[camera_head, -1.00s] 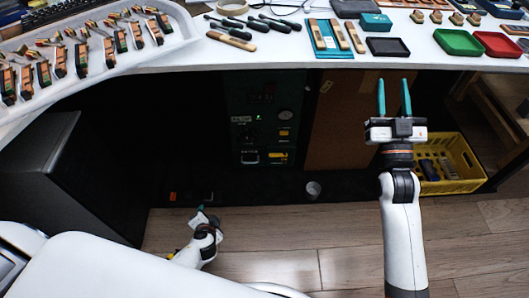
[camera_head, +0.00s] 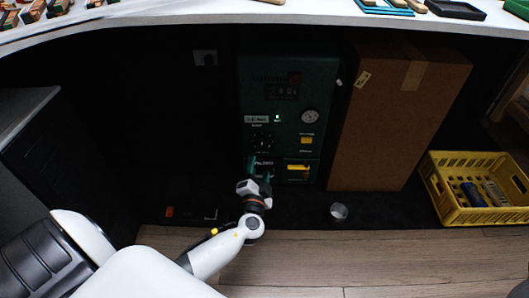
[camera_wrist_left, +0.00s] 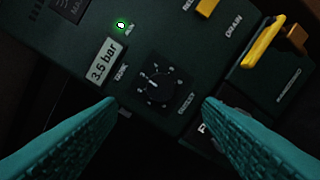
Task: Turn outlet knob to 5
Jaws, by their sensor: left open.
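The dark green machine (camera_head: 285,68) stands under the workbench. Its round black outlet knob (camera_head: 262,142) sits on the front panel, below a small label and a lit green lamp. In the left wrist view the knob (camera_wrist_left: 158,85) is ringed by white marks, and a plate beside it reads 3.5 bar (camera_wrist_left: 103,62). My left gripper (camera_head: 260,166) is just below the knob in the head view. In the wrist view its teal fingers (camera_wrist_left: 160,125) are spread wide on either side of the knob, apart from it, with nothing between them. My right gripper is out of view.
A yellow handle (camera_head: 299,168) and a gauge (camera_head: 310,116) are right of the knob on the panel. A yellow crate (camera_head: 447,205) and a small metal cup (camera_head: 339,211) are on the floor. The bench edge overhangs above.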

